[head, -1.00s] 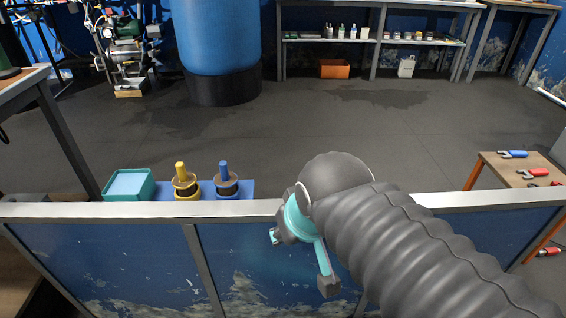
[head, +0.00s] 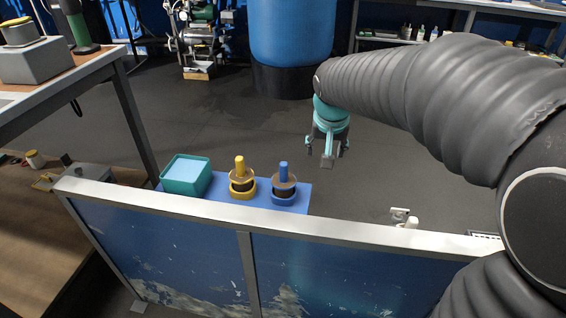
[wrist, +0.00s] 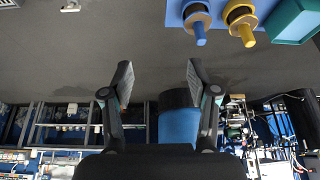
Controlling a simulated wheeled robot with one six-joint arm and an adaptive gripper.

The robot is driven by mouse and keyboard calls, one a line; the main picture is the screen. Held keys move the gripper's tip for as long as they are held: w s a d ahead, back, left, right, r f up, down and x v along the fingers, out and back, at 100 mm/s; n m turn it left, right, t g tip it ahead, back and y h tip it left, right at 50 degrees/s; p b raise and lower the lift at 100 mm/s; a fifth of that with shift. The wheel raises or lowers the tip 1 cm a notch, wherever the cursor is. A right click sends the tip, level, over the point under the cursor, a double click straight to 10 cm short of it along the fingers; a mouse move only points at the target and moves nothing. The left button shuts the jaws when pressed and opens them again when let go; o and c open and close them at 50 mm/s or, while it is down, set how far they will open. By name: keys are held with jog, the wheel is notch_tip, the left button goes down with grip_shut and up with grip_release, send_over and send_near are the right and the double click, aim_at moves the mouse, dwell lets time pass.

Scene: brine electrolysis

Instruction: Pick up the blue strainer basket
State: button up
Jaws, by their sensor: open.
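The blue strainer basket (head: 284,184) has an upright blue handle and stands on a blue board (head: 219,203) behind the metal-topped barrier. It also shows in the wrist view (wrist: 196,19), at the top, upside down. A yellow basket of the same form (head: 242,180) stands just left of it in the head view. My gripper (head: 327,158) is open and empty, above and beyond the board, to the right of the blue basket and apart from it. In the wrist view its two fingers (wrist: 160,75) are spread wide with nothing between them.
A teal tub (head: 186,176) with pale blue contents sits at the board's left end. The barrier's metal rail (head: 340,232) runs in front. A workbench (head: 90,60) stands at the left, and a blue drum (head: 290,35) at the back. The floor beyond the board is largely clear.

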jog(key=w+a+f, duration=0.5)
jog(key=w+f, duration=0.1)
jog(key=w, duration=0.4)
send_near(284, 172)
jog(key=shift+m, duration=0.4)
jog(key=x, duration=0.3)
jog(key=w+x, duration=0.1)
jog(key=x, duration=0.2)
jog(key=shift+r, duration=0.15)
jog(key=shift+x, duration=2.9)
jog(key=shift+a, duration=0.1)
grip_shut()
